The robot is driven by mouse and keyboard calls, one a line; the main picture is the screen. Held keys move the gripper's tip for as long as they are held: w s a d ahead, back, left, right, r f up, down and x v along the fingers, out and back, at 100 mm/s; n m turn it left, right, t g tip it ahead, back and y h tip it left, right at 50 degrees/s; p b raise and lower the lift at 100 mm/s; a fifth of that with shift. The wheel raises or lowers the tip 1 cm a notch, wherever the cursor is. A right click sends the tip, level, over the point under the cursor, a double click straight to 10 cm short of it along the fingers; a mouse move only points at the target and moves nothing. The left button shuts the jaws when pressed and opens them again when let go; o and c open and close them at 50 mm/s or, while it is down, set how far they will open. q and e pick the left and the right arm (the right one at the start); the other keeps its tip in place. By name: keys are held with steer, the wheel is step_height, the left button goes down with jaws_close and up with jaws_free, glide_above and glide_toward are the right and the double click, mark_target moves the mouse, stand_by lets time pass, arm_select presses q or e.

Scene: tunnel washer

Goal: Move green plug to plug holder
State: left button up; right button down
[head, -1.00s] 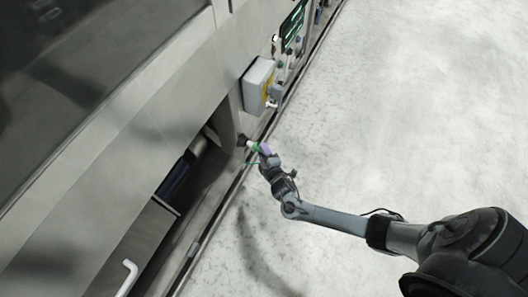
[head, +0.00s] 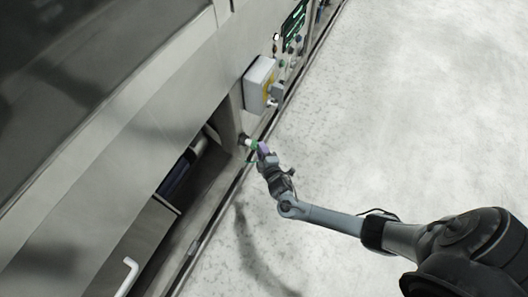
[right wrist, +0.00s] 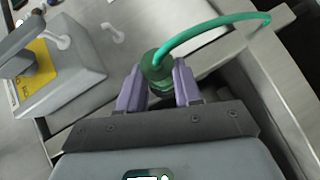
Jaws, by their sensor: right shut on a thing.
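The green plug (right wrist: 155,70) is between the purple fingers of my right gripper (right wrist: 157,88), which is shut on it. A green cable (right wrist: 215,20) curves from the plug to the right in the wrist view. In the head view, my right gripper (head: 261,148) holds the green plug (head: 254,145) against the machine's side. A white part shows at the plug's front, close to a dark round fitting (head: 241,139) on the machine post. I cannot tell whether they touch, or whether this fitting is the plug holder. My left gripper is out of view.
A grey box (head: 258,84) with a yellow label juts from the machine just beyond the plug; it also shows at the wrist view's left (right wrist: 70,65). A dark open recess (head: 185,175) lies nearer. The pale floor (head: 400,110) to the right is clear.

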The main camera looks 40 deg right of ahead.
steer(key=shift+w+a, duration=0.2)
steer(key=shift+w, duration=0.25)
steer(key=shift+s, duration=0.1)
steer(key=shift+w, duration=0.2)
steer(key=shift+w+a, duration=0.15)
stand_by(0.7)
steer(key=c, duration=0.7)
jaws_free()
